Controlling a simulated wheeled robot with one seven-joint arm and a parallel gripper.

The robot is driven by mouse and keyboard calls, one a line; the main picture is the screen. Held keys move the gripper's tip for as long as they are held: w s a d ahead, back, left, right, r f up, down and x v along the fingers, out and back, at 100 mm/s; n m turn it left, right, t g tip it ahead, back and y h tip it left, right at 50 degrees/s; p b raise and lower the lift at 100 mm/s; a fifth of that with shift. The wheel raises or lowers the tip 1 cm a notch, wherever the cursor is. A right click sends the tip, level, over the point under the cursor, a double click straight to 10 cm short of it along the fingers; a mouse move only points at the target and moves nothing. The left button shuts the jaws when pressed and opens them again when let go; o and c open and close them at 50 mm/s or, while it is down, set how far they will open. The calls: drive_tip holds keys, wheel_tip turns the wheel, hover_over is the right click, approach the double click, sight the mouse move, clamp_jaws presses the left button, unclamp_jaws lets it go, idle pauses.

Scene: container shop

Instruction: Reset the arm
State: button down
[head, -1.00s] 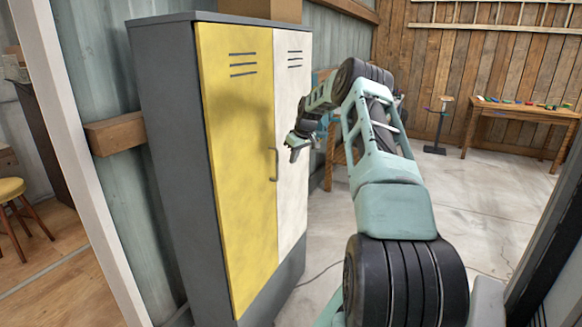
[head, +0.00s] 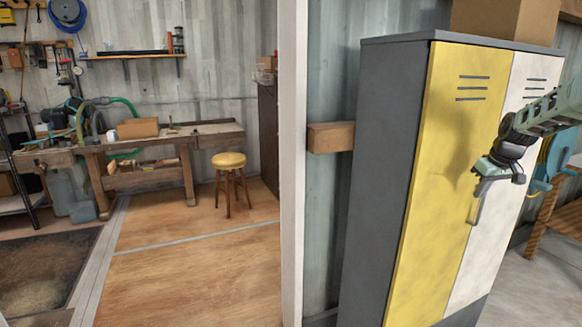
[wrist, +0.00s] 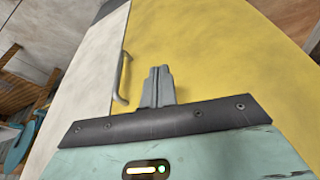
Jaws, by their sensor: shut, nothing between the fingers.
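My gripper (head: 482,187) is at the right in the head view, in front of a grey locker (head: 382,150) with a yellow door (head: 440,160) and a white door (head: 500,220). Both doors are closed. In the wrist view my gripper (wrist: 157,72) is shut and empty, with its fingers together against the yellow door behind. The yellow door's handle (wrist: 122,78) shows just left of the fingers in the wrist view. I cannot tell how far the fingers are from the door. Most of my arm is out of the head view.
A white post (head: 292,160) stands left of the locker. Beyond it is a workbench (head: 140,155) and a yellow-topped stool (head: 230,172). The wooden floor (head: 190,270) before them is clear. A cardboard box (head: 505,20) sits on the locker.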

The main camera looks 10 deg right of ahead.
drive_tip(key=s+a+n+g, duration=0.1)
drive_tip(key=s+a, duration=0.1)
drive_tip(key=a, duration=1.1)
drive_tip(key=s+a, duration=0.2)
drive_tip(key=a, duration=1)
drive_tip(key=s+a+n+g+y, duration=0.1)
drive_tip(key=s+a+n, duration=0.6)
drive_tip(key=s+a, duration=2.4)
drive_tip(key=shift+a+n+g, duration=0.3)
drive_tip(key=shift+a+g, duration=0.6)
drive_tip(key=shift+a, duration=0.1)
